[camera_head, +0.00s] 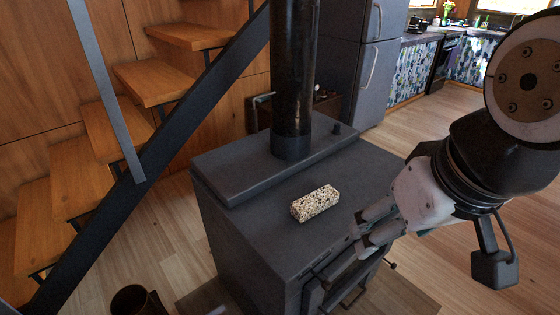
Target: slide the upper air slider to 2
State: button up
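The dark grey stove (250,230) stands in the middle of the view, with its front face turned to the lower right and seen very obliquely. Small dark details (321,262) show along the upper front edge; I cannot make out the upper air slider or any numbers on it. My gripper (360,238) comes in from the right and is at the stove's upper front edge, its fingers pointing left and down. It covers part of that edge. I cannot tell whether it touches anything or how far apart its fingertips are.
A black flue pipe (292,80) rises from the stove's raised back. A speckled block (315,203) lies on the stove top. Wooden stairs (115,125) with a dark stringer are at the left. A dark bucket-like object (138,300) stands at the lower left. Wooden floor (455,110) is clear behind.

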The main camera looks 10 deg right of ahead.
aim_at(326, 285)
jog(key=k+u, duration=0.25)
jog(key=j+u, duration=0.3)
jog(key=u, duration=0.3)
jog(key=j, duration=0.1)
